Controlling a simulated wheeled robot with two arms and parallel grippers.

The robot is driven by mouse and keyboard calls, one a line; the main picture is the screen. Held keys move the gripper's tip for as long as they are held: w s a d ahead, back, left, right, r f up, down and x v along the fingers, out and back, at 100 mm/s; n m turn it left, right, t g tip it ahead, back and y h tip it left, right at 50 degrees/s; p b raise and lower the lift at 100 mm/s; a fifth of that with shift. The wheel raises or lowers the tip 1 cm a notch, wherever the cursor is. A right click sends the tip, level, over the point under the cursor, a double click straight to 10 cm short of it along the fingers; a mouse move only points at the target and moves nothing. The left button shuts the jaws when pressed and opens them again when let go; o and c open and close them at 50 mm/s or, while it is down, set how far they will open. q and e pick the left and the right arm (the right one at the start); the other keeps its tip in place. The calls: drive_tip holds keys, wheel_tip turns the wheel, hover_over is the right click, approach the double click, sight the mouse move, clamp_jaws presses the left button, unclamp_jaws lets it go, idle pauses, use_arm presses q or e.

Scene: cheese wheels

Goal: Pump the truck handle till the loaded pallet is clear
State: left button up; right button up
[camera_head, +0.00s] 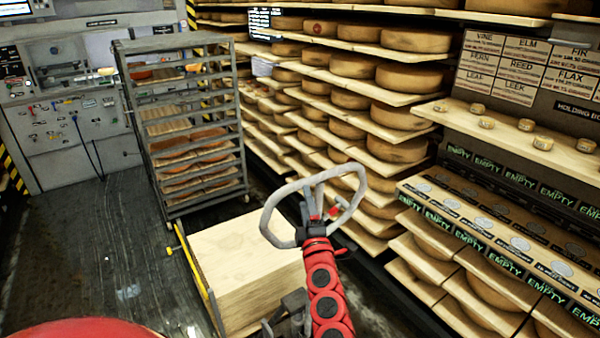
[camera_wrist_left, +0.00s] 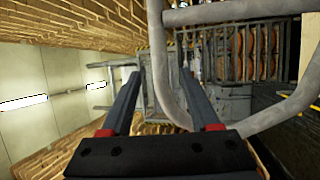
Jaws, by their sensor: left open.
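The truck handle (camera_head: 272,222) is a grey tube bent into a loop, in the middle of the head view. My left gripper (camera_head: 321,213), on its red arm, is at the loop, with its fingers open. In the left wrist view the two dark fingers (camera_wrist_left: 158,78) stand apart, and the handle tube (camera_wrist_left: 287,112) curves across beyond and beside them. No closed grip on the tube shows. A pale block of stacked boards (camera_head: 235,245) lies below the handle, with a yellow edge on its left; the pallet's underside and floor clearance are hidden. My right gripper cannot be made out.
A grey rack (camera_head: 245,150) with boards and cheeses stands behind the stack. Shelves of cheese wheels (camera_head: 405,78) line the right side closely. A control panel (camera_head: 65,125) is at the back left. Dark floor (camera_head: 90,240) is open on the left.

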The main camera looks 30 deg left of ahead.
use_arm(q)
drive_tip(key=p+x, duration=0.2)
drive_tip(key=x, duration=0.7)
drive_tip(key=shift+w+a, duration=0.2)
drive_tip(key=shift+a, duration=0.1)
clamp_jaws()
idle(1.0)
